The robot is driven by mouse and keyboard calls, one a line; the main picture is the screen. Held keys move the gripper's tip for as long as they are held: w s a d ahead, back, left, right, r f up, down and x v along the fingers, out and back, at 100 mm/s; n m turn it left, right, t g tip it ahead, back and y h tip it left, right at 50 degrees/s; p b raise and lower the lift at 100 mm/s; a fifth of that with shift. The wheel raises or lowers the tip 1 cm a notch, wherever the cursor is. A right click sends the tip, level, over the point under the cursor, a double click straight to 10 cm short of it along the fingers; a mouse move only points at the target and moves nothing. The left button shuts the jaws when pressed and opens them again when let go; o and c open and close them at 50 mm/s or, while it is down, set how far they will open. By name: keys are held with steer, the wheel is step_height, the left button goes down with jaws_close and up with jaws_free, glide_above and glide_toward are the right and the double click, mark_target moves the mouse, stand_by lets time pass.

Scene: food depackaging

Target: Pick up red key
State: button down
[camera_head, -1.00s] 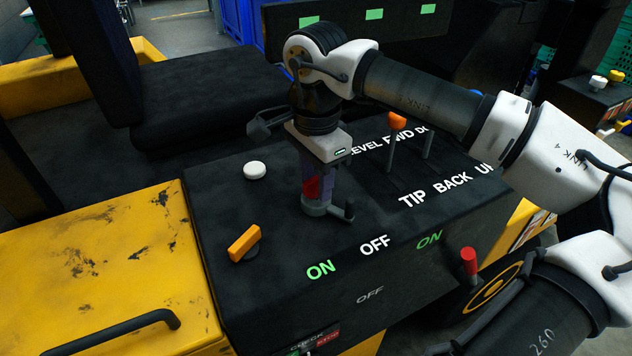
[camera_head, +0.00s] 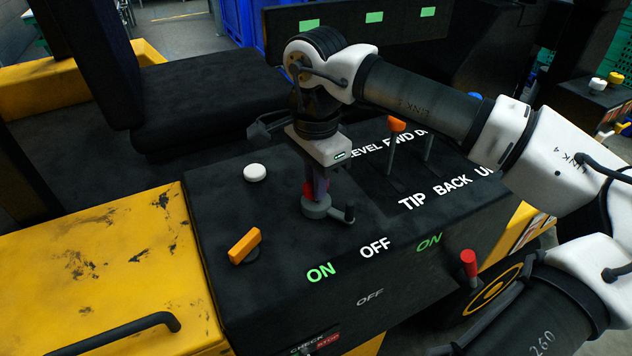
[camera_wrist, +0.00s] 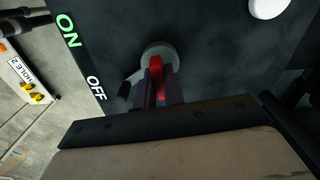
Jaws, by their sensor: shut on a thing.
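The red key (camera_head: 308,189) stands upright in a round grey switch base (camera_head: 317,209) on the black control panel. My gripper (camera_head: 319,186) points down right above the base and is shut on the key. In the wrist view the red key (camera_wrist: 156,75) shows between the two dark fingers (camera_wrist: 157,92), with the grey base (camera_wrist: 160,54) behind it. The key's lower end is hidden, so I cannot tell how deep it sits in the base.
An orange knob (camera_head: 244,246) and a white button (camera_head: 254,172) are left of my gripper. Orange-topped levers (camera_head: 396,126) stand to the right. A red lever (camera_head: 469,262) is at the panel's front right. The panel around the ON and OFF labels is clear.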

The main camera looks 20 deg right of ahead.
step_height(320, 180, up, 20)
steer(key=p, duration=1.1)
steer(key=shift+f, duration=0.2)
